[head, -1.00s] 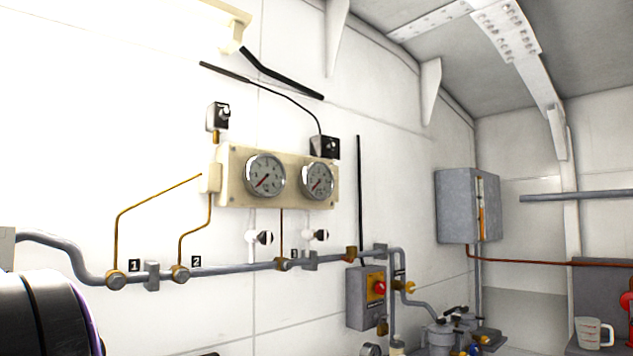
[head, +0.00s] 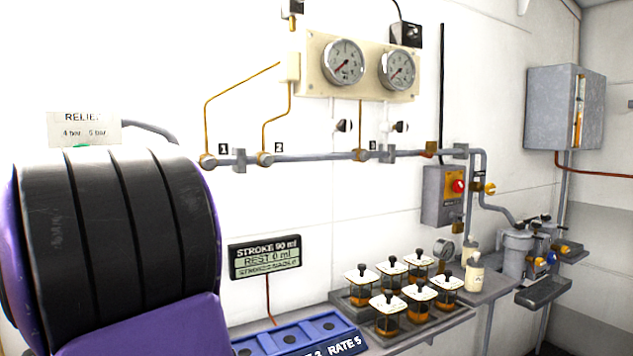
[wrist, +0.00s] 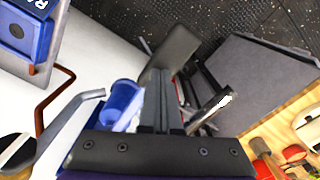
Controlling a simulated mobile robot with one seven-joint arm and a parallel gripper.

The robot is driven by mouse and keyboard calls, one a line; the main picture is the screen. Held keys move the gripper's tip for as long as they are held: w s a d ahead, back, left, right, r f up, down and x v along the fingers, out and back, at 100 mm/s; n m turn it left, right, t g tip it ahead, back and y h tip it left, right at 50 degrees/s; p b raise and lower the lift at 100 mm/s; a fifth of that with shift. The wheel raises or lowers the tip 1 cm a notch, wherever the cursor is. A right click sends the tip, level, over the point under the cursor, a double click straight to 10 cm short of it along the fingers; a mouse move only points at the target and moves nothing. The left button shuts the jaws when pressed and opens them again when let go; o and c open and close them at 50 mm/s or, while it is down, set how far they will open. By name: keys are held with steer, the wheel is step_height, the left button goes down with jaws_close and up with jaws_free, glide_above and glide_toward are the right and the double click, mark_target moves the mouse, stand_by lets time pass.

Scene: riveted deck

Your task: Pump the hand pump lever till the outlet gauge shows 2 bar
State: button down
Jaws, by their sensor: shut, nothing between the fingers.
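Two round dial gauges, left (head: 343,62) and right (head: 398,70), sit on a cream wall panel (head: 315,75). Both needles point lower left; I cannot read the figures or tell which is the outlet gauge. A smaller gauge (head: 443,249) stands behind the bench jars. I cannot make out the pump lever for certain; a metal bar with a bright end (wrist: 213,108) lies right of my fingers in the wrist view. My gripper (wrist: 157,78) is shut and empty, beside a blue cup-shaped part (wrist: 122,103). Whether it touches anything is unclear.
A RELIEF sign (head: 84,130) is partly behind my arm. A STROKE 90 ml, REST 0 ml display (head: 265,257) hangs above a blue tray (head: 300,335). Several lidded jars (head: 388,305) stand on the bench. A pipe (head: 310,156) and red-button box (head: 443,195) line the wall.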

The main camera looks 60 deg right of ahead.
step_height(320, 180, down, 4)
steer(key=shift+f, duration=0.1)
step_height(320, 180, up, 12)
steer(key=p, duration=0.9)
steer(key=shift+f, duration=0.15)
stand_by(1.2)
steer(key=shift+f+b, duration=3.55)
steer(key=shift+f, duration=2.5)
step_height(320, 180, up, 10)
steer(key=p, duration=0.8)
steer(key=shift+r+p, duration=0.45)
steer(key=shift+r, duration=0.65)
